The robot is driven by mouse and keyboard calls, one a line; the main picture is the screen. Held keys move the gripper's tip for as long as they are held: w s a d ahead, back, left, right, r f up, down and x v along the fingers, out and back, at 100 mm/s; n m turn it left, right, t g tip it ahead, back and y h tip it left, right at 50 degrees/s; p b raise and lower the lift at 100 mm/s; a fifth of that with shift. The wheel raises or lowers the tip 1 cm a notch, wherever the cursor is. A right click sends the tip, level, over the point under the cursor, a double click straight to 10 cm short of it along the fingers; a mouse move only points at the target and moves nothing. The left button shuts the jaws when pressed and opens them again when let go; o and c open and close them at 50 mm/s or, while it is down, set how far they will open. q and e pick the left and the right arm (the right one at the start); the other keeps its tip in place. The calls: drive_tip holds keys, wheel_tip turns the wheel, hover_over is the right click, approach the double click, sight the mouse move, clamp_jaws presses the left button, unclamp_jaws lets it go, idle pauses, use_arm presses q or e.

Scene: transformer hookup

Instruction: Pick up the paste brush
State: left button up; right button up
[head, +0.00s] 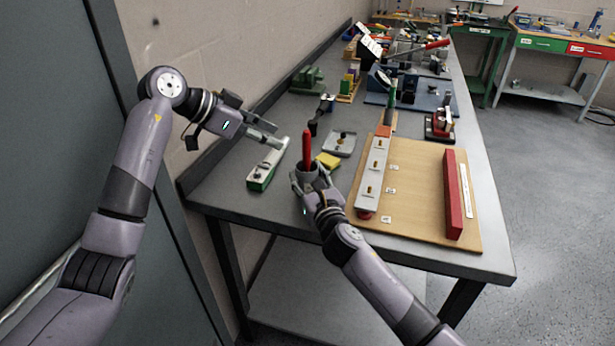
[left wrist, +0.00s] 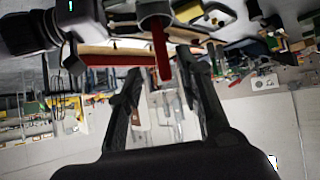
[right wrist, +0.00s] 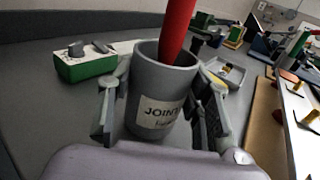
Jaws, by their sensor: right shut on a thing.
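The paste brush (head: 307,146), of which only the red handle shows, stands upright in a grey pot (head: 306,172) at the near left of the bench; its lower end is hidden inside. My right gripper (head: 311,179) is shut on the pot, one finger on each side, as the right wrist view shows. The pot (right wrist: 160,90) there bears a partly readable label starting "JOINT", and the red handle (right wrist: 176,28) leans a little right. My left gripper (head: 260,118) is open and empty, up and left of the brush. In the left wrist view the handle (left wrist: 160,48) shows beyond the open fingers.
A green and white box (head: 266,166) lies left of the pot.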

use_arm(q)
drive_tip(key=shift+o, duration=0.7)
drive_tip(key=shift+d+r, duration=0.2)
drive_tip(key=s+d+r+m+t+h, duration=0.1)
drive_tip(key=d+r+m+t+h, duration=0.1)
drive_tip(key=d+r+m+h, duration=0.35)
drive_tip(key=s+d+r+m+t+h, duration=0.1)
drive_tip(key=d+r+m+h, duration=0.2)
drive_tip(key=d+r+m, duration=0.6)
drive_tip(key=s+a+r+t+y, duration=0.1)
drive_tip(key=a+r+t, duration=0.1)
drive_tip(key=r+t, duration=0.5)
drive_tip(key=a+r+t+y, duration=0.1)
drive_tip(key=a+r+t, duration=0.1)
drive_tip(key=r+t, duration=0.45)
drive_tip(key=m+g+y, duration=0.8)
drive_tip(key=y, duration=0.9)
approach(307, 135)
drive_tip(key=x, duration=1.1)
